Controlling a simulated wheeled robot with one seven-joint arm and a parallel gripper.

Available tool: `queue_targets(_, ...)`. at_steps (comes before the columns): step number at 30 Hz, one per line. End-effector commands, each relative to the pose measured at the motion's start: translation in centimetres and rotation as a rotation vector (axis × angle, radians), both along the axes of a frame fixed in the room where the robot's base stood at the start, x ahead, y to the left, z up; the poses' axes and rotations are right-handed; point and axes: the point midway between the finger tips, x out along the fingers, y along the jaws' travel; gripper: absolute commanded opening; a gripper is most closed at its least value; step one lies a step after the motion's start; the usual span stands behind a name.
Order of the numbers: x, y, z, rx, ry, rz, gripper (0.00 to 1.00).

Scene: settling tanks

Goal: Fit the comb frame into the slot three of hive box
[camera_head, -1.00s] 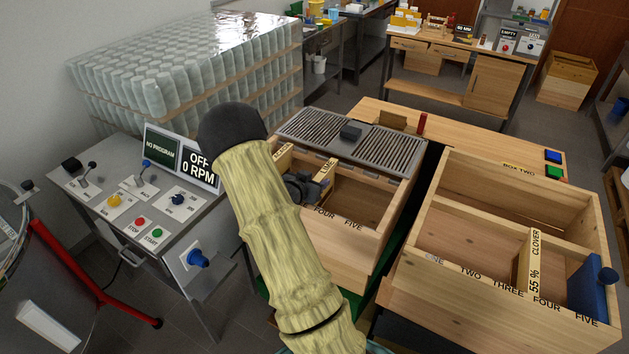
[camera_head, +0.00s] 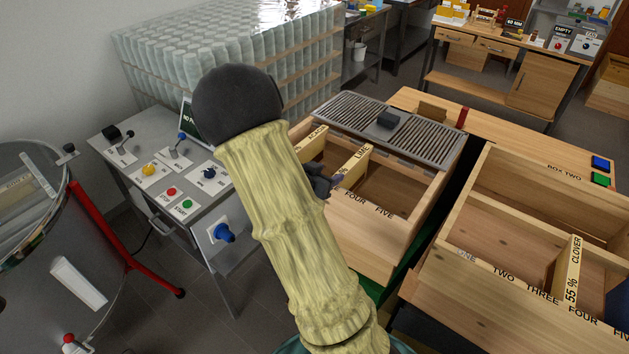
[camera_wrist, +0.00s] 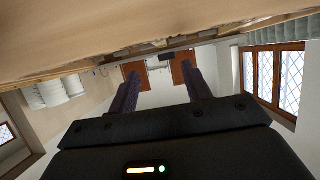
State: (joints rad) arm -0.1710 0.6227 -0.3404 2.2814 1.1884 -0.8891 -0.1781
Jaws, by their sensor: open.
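My gripper (camera_head: 320,182) is low at the left part of the near-left hive box (camera_head: 390,228), beside a comb frame marked LIME (camera_head: 353,162). My arm hides part of the box and its lower slot labels; FOUR and FIVE show. Another comb frame, its label partly hidden (camera_head: 315,140), stands left of it. In the wrist view my gripper (camera_wrist: 161,88) has its two fingers apart with nothing between them. A comb frame marked CLOVER 55 % (camera_head: 571,272) stands in the right hive box (camera_head: 475,300), between the labels THREE and FOUR. I cannot tell whether my fingers touch anything.
A control desk (camera_head: 160,170) stands left, with a metal drum (camera_head: 50,250) in front. Slots ONE and TWO of the right box look empty.

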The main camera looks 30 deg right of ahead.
Motion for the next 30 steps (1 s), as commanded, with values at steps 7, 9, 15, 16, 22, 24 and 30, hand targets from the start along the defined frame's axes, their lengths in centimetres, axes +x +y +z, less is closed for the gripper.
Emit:
queue_targets(7, -1.5, 3.9, 1.7, 0.001, -0.003, 0.003, 0.49)
queue_targets(9, -1.7, 4.4, 1.9, 0.000, -0.001, 0.003, 0.49)
queue_targets(15, -2.0, 4.8, 2.2, 0.000, 0.001, 0.000, 0.49)
queue_targets(16, -2.0, 4.8, 2.2, 0.000, 0.001, 0.000, 0.49)
queue_targets(22, -2.0, 4.8, 2.2, 0.000, 0.000, 0.000, 0.49)
queue_targets(24, -2.0, 4.8, 2.1, 0.000, 0.000, 0.000, 0.49)
queue_targets(30, -1.9, 4.8, 2.1, 0.000, 0.000, 0.000, 0.49)
